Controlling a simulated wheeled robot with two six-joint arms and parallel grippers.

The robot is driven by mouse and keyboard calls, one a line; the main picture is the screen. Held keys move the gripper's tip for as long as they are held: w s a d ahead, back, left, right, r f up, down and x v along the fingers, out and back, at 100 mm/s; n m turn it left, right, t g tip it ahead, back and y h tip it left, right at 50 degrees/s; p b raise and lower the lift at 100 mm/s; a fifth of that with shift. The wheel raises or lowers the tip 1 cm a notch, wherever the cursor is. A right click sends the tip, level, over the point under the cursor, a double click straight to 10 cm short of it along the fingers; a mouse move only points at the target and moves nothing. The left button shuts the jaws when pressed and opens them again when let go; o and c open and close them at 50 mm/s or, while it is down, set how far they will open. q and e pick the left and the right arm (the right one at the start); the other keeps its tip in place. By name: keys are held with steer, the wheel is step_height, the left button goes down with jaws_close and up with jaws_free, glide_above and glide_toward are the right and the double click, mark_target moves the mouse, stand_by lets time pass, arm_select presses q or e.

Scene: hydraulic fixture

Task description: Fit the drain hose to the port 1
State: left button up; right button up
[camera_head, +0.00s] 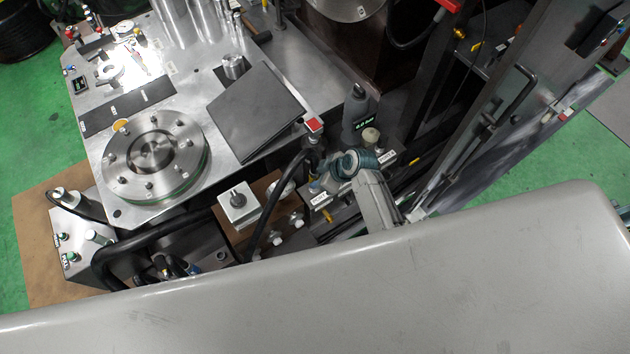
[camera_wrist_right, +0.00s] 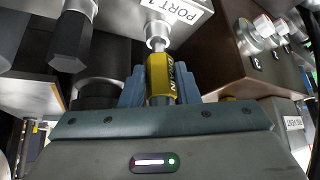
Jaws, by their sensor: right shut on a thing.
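In the right wrist view, my right gripper (camera_wrist_right: 160,88) is shut on the yellow sleeve of the drain hose (camera_wrist_right: 160,76), with one blue-grey finger on each side. The lettering on the sleeve is partly readable. The hose's thin metal end points at a silver fitting (camera_wrist_right: 157,34) just below the PORT 1 label (camera_wrist_right: 178,10). The end meets the fitting in this view, but I cannot tell how deep it sits. In the head view, the PORT 1 label (camera_head: 321,199) shows beside my right wrist, and my fingertips are not clear. My left gripper is not in view.
A dark fitting (camera_wrist_right: 72,42) stands close left of the hose in the wrist view. Capped fittings (camera_wrist_right: 262,28) are at the upper right. In the head view, a grey bottle (camera_head: 360,113), a black hose (camera_head: 268,215) and the PORT 2 label (camera_head: 386,158) are near my arm.

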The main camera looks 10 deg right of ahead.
steer(key=shift+f+b, duration=0.65)
steer(key=shift+f, duration=0.4)
stand_by(0.9)
steer(key=o, duration=1.1)
steer(key=b+v, duration=0.1)
steer(key=v, duration=1)
steer(key=s+d+f+m+g+h, duration=0.15)
steer(key=s+d+f+m, duration=0.35)
steer(key=f, duration=0.8)
steer(key=s+d+f+m+h, duration=0.25)
steer(key=s+f, duration=0.45)
steer(key=f, duration=0.6)
steer(key=s+d+f, duration=0.2)
steer(key=s+f, duration=0.2)
steer(key=s, duration=0.5)
steer(key=s+d+f+m+g+h, duration=0.1)
steer(key=s+d+f, duration=0.1)
steer(key=s+f, duration=0.3)
steer(key=s+d+f+m+h, duration=0.1)
steer(key=s+f, duration=0.4)
steer(key=s, duration=0.8)
steer(key=shift+s+d+f+m, duration=0.25)
steer(key=shift+s+d, duration=0.15)
steer(key=shift+d, duration=0.15)
